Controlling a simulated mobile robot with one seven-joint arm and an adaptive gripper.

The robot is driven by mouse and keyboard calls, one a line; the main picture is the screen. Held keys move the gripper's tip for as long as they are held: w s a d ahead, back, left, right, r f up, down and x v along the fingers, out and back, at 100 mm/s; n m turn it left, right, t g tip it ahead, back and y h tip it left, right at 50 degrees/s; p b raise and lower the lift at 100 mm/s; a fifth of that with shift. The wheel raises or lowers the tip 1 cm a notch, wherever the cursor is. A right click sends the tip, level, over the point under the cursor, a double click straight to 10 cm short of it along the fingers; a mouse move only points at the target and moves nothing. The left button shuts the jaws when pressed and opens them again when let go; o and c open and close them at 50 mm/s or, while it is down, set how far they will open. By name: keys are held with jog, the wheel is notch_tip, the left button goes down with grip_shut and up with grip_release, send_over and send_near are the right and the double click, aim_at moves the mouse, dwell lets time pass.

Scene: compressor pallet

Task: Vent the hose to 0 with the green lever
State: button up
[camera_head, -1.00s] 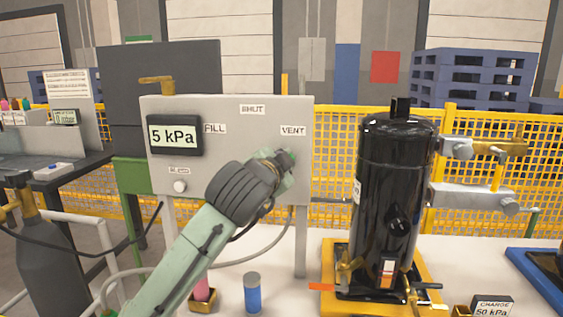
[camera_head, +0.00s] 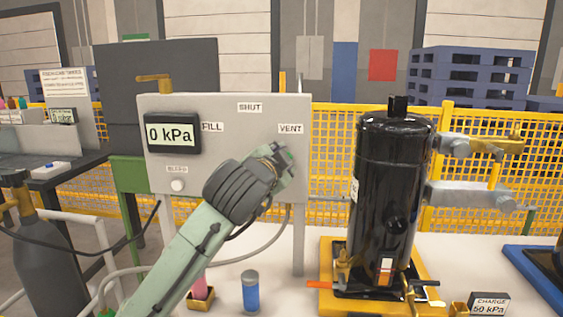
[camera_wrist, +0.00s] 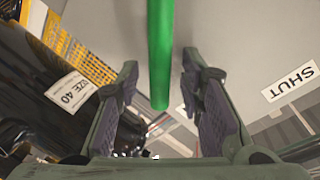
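The green lever (camera_wrist: 160,55) runs down between the two fingers of my gripper (camera_wrist: 160,76) in the wrist view. A gap shows on each side of it, so my gripper is open around the lever and not closed on it. In the head view my gripper (camera_head: 282,158) is at the right side of the grey panel (camera_head: 230,112), just below the VENT label (camera_head: 291,128). There it hides most or all of the lever. The panel's display (camera_head: 172,134) reads 0 kPa. The SHUT label (camera_head: 250,107) is above and the FILL label (camera_head: 212,127) to the left.
A black compressor (camera_head: 388,190) stands on a yellow pallet (camera_head: 430,265) right of the panel. A grey hose (camera_head: 270,243) hangs below the panel. A blue canister (camera_head: 250,292) and a CHARGE 50 kPa sign (camera_head: 489,304) stand on the white surface. Yellow mesh fencing (camera_head: 330,140) is behind.

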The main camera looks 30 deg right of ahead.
jog(key=v, duration=1.2)
